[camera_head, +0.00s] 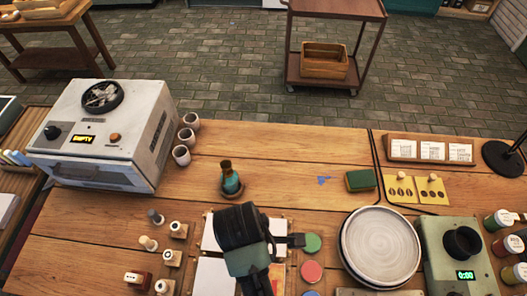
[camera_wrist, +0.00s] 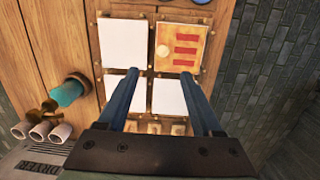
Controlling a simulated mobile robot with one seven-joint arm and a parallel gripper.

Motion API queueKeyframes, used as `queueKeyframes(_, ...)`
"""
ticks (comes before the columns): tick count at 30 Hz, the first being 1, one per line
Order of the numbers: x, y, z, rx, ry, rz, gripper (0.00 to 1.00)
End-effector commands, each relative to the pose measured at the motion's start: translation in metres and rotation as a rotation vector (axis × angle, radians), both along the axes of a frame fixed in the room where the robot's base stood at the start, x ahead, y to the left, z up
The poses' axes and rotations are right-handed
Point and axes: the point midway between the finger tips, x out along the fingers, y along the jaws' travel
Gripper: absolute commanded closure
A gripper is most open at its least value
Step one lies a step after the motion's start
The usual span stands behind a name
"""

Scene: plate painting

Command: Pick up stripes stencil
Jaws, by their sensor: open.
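The stripes stencil (camera_wrist: 186,60) is an orange-tan square with red bars and a pale round knob. In the wrist view it lies in the upper right cell of a wooden rack (camera_wrist: 149,75), beside several blank white squares (camera_wrist: 122,42). My gripper (camera_wrist: 160,73) is open and empty. Its two blue fingers point toward the rack, with the right fingertip just below the stencil in the picture. I cannot tell its height above the rack.
A teal bottle (camera_head: 230,180) stands behind the rack. Left are wooden-handled stamps (camera_head: 149,243), cups (camera_head: 181,155) and a white dryer (camera_head: 105,130). Right are paint discs (camera_head: 312,271), a round plate (camera_head: 380,243) and a green device (camera_head: 455,262). The back middle of the table is mostly clear.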

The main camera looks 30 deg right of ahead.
Motion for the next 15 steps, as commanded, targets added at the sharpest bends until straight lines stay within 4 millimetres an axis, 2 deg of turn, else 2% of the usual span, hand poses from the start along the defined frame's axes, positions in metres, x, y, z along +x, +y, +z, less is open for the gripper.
queueKeyframes(1, -0.009, 0.000, -0.006, 0.005, 0.036, 0.011, 0.33)
queueKeyframes(3, -0.015, -0.001, -0.016, 0.009, 0.056, 0.017, 0.33)
queueKeyframes(10, -0.018, -0.005, -0.059, 0.008, 0.055, 0.016, 0.33)
queueKeyframes(15, -0.017, -0.007, -0.078, 0.007, 0.048, 0.016, 0.33)
